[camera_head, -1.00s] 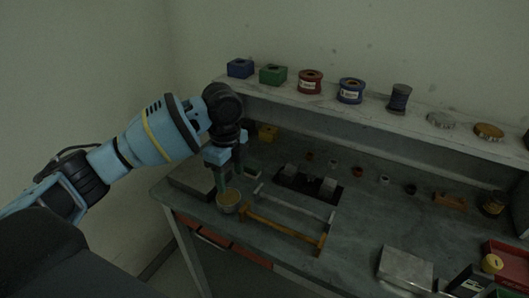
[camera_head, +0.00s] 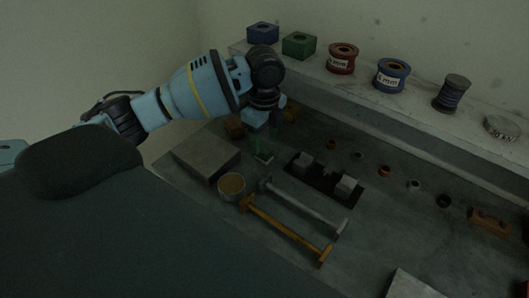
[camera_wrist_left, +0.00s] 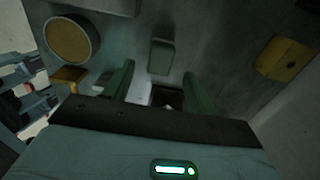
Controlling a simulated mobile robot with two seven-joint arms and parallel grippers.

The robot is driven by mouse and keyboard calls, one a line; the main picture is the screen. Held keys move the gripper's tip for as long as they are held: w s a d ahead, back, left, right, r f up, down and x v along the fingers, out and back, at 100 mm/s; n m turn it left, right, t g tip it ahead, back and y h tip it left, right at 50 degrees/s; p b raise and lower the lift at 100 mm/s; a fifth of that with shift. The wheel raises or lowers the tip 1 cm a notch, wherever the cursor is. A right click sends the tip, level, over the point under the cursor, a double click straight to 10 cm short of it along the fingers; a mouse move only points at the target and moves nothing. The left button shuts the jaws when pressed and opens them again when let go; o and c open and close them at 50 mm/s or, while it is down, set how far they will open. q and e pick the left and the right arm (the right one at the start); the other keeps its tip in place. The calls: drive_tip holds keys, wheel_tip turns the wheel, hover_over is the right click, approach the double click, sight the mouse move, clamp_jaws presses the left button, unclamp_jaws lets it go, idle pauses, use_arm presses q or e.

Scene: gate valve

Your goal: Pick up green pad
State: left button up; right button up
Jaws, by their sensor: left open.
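The green pad (camera_head: 264,158) is a small block with a pale front edge, lying on the bench behind the cup. In the left wrist view a dull grey-green block (camera_wrist_left: 161,56), which looks like this pad, lies ahead of the fingertips, in line with the gap. My left gripper (camera_head: 257,137) points down just behind the pad in the head view. In the wrist view my left gripper (camera_wrist_left: 158,76) is open, its two green fingers apart with nothing held. The remaining height above the bench is hard to judge. My right gripper is out of view.
A round cup (camera_head: 231,187) and two hammers, one grey and one yellow (camera_head: 285,228), lie in front. A grey plate (camera_head: 205,152) is at left, a black tray with metal blocks (camera_head: 325,180) at right. Spools (camera_head: 392,75) stand on the shelf.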

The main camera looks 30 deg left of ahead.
sight(264, 148)
use_arm(q)
drive_tip(key=shift+f, duration=0.2)
drive_tip(key=shift+a+f, duration=0.15)
drive_tip(key=shift+f, duration=2.25)
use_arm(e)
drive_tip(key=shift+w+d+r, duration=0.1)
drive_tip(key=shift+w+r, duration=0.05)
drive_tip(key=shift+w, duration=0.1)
use_arm(q)
drive_tip(key=shift+c, duration=0.2)
drive_tip(key=c, duration=1)
drive_tip(key=shift+c, duration=0.2)
drive_tip(key=shift+r, duration=0.15)
